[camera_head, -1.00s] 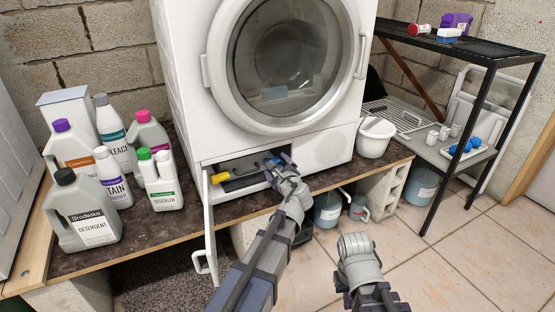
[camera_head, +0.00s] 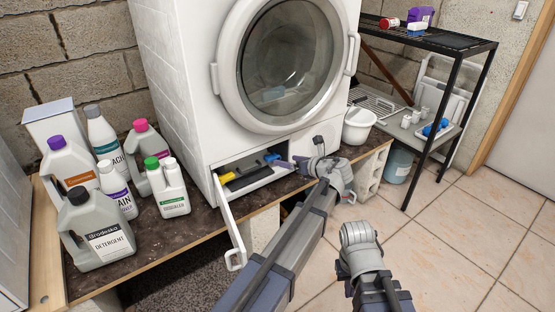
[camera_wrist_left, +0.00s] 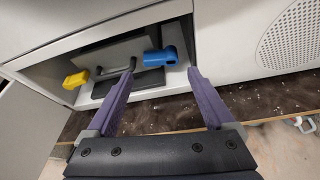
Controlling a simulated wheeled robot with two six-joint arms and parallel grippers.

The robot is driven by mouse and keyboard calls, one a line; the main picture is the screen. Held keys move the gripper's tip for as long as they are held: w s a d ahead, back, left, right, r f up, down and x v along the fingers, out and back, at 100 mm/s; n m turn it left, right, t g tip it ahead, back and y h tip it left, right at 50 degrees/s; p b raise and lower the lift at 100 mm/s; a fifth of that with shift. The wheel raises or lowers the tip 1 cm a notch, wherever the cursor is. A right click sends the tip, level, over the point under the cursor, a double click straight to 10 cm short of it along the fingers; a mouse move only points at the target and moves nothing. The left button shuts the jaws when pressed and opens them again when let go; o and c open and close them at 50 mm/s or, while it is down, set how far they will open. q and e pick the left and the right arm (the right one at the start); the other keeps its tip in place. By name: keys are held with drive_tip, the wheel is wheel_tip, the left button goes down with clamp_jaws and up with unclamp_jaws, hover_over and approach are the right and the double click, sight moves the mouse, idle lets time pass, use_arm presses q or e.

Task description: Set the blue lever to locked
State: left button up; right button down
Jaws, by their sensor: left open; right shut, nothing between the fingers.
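The blue lever (camera_head: 272,157) sits in the open low compartment at the bottom of the white washing machine. It also shows in the left wrist view (camera_wrist_left: 160,60), its blue body near the compartment's right side. A yellow lever (camera_wrist_left: 76,79) is at the left of the same compartment and shows in the head view (camera_head: 227,177). My left gripper (camera_wrist_left: 161,74) is open and empty, its two purple fingers pointing at the compartment with the blue lever between and beyond their tips. Contact is not visible. My right arm's wrist shows low in the head view; its fingers are hidden.
The compartment's white flap (camera_head: 229,215) hangs open at the left. Several bottles, including a grey detergent bottle (camera_head: 95,233), stand left on the dark worktop (camera_head: 185,235). A white bucket (camera_head: 358,126) stands right of the machine. A black shelf (camera_head: 440,40) is further right.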

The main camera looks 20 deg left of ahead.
sight(274, 159)
use_arm(q)
drive_tip(key=b+x, duration=0.1)
drive_tip(key=x, duration=0.4)
drive_tip(key=shift+w+a+f+b, duration=0.1)
drive_tip(key=shift+f+b, duration=0.05)
drive_tip(key=shift+b, duration=0.25)
drive_tip(key=shift+x, duration=0.8)
drive_tip(key=c, duration=1.1)
drive_tip(key=shift+a+n+t, duration=0.15)
drive_tip(key=shift+n+t, duration=0.15)
drive_tip(key=shift+n, duration=0.1)
drive_tip(key=shift+h, duration=0.3)
drive_tip(key=o, duration=1.1)
